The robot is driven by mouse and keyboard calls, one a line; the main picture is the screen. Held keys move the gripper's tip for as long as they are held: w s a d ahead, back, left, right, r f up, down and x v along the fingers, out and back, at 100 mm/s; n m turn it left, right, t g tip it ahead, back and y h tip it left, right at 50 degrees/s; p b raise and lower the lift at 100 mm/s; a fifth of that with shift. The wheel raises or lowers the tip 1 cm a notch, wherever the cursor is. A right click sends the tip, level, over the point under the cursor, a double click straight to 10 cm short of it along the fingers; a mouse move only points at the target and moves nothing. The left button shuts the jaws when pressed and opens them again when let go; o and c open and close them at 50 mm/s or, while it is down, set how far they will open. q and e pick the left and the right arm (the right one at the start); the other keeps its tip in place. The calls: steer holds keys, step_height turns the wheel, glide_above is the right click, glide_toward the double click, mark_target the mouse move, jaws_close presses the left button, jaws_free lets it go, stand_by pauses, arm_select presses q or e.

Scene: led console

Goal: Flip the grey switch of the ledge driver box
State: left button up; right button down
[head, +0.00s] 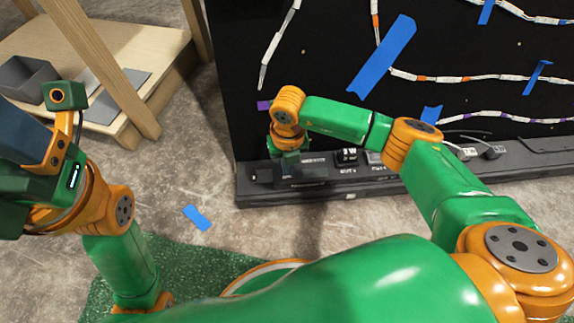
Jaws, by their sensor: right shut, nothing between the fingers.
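My right arm reaches over the dark ledge (345,193) at the foot of the black panel. My right gripper (291,160) points down at the ledge's left part and is shut with nothing in it. Directly under it is a dark box (312,172) with small white lettering, which seems to be the ledge driver box. The gripper hides part of this box. I cannot make out the grey switch or whether the fingers touch it. My left wrist is at the far left, and its fingertips are not visible.
The black panel (335,50) carries white LED strips and blue tape (383,56). More small dark boxes (347,156) and cables lie along the ledge. A wooden stand (150,55) with a grey bin (27,77) is at left. Blue tape (196,217) lies on open floor.

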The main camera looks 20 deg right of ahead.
steer(key=shift+f+b, duration=0.7)
steer(key=shift+f, duration=0.35)
steer(key=shift+w+d+b, duration=0.25)
steer(key=shift+w+b, duration=0.75)
steer(key=shift+w, duration=0.3)
